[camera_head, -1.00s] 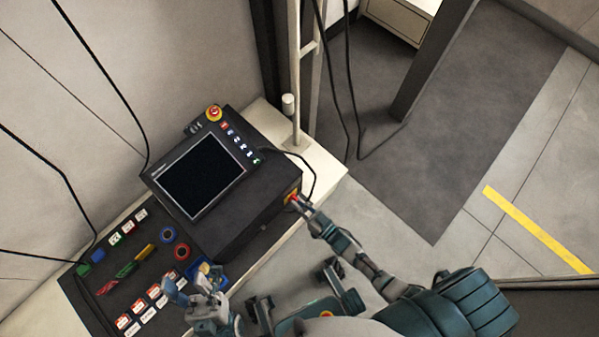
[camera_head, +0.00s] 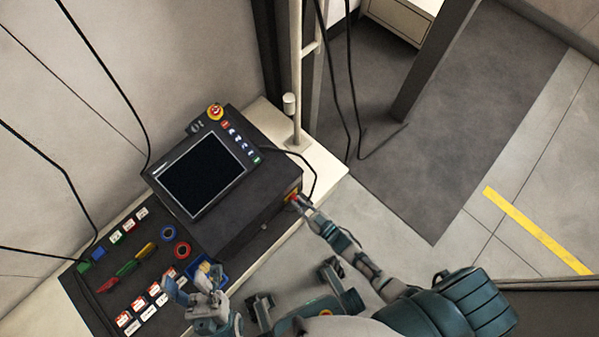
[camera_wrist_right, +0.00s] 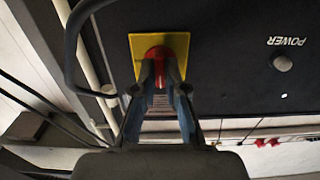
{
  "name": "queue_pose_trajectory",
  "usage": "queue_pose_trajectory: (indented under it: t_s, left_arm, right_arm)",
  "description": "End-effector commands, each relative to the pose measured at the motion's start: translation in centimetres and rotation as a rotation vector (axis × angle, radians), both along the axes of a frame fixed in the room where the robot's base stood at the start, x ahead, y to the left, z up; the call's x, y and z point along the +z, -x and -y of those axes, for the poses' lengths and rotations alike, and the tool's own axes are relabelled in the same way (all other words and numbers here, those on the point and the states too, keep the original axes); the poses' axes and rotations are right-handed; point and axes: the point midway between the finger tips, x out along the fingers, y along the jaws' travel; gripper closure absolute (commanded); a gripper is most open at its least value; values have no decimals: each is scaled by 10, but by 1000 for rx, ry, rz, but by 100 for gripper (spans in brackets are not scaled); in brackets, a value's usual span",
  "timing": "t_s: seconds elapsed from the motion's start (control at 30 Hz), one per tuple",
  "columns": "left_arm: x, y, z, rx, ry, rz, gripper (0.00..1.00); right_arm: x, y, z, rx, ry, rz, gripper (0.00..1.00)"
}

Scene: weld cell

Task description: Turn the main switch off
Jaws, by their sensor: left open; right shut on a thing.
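The main switch is a red knob on a yellow plate on the side of the black control box. It shows in the right wrist view (camera_wrist_right: 157,56) and, small, in the head view (camera_head: 293,196). My right gripper (camera_wrist_right: 160,84) is shut on the red knob, with a finger on each side of it. In the head view the right gripper (camera_head: 301,202) reaches the box's right side. The fingers hide part of the knob, so its exact angle is hard to tell. My left gripper (camera_head: 192,291) is open above the front of the bench, away from the switch.
The control box (camera_head: 255,208) carries a dark screen (camera_head: 203,177) and a red emergency button (camera_head: 215,112). A knob labelled POWER (camera_wrist_right: 282,62) sits beside the switch. A black cable (camera_head: 313,170) loops near my right gripper. Labelled blocks, coloured pieces and tape rolls lie on the black mat (camera_head: 90,300).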

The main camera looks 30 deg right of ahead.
Motion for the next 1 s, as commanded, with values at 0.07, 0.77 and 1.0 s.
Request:
queue_pose_trajectory:
  t_s: [0.07,0.77,1.0]
  left_arm:
    - [-1,0,0,-1,-1,-1,50]
    - [1,1,0,-1,-1,3,50]
    - [1,1,0,-1,-1,2,50]
  right_arm:
    - [-8,5,0,2,6,-19,79]
    - [-4,55,19,1,4,-10,64]
    - [-4,99,35,1,4,-10,64]
